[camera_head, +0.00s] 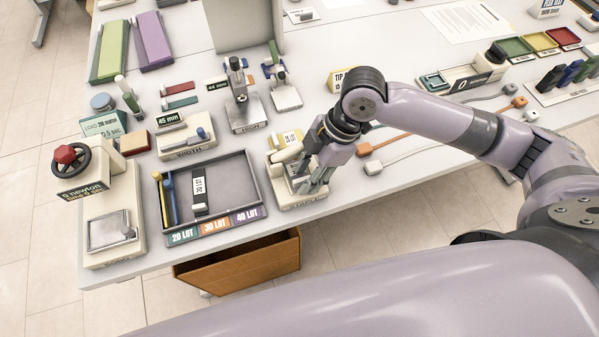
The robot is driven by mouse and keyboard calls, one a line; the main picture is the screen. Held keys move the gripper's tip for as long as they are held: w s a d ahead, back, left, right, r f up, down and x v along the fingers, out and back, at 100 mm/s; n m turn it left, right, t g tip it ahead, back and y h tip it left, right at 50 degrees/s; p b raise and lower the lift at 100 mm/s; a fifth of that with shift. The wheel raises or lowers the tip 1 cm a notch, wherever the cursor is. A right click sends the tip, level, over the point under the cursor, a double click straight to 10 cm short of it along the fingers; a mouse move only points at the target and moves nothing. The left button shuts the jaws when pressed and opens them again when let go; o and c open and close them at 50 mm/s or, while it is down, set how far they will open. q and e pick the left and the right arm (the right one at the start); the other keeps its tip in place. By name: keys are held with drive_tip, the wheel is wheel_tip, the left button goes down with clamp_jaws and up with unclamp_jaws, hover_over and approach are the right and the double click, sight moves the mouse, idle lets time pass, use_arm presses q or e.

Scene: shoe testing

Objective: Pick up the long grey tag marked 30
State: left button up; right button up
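A grey tray (256,181) on the left part of the table has lot labels for 20, 30 and 40 along its front. A dark grey piece with a white label (199,185) lies in the tray's middle. The label's number is too small to read surely, so I cannot tell whether this is the tag marked 30. Yellow and blue sticks (168,199) lie at the tray's left side. My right gripper (308,186) is low over a cream device (284,197) just right of the tray. Its fingers point down and left, and their gap is unclear. My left gripper is out of view.
A cream press with a red knob (64,154) stands left of the tray, and a width gauge (186,148) behind it. Metal test stands (244,112) rise behind. A wooden bin (240,262) sits below the table's front edge. Cables (400,148) lie right of my gripper.

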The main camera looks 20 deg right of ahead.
drive_tip(key=shift+c, duration=0.5)
clamp_jaws()
drive_tip(key=shift+r, duration=0.1)
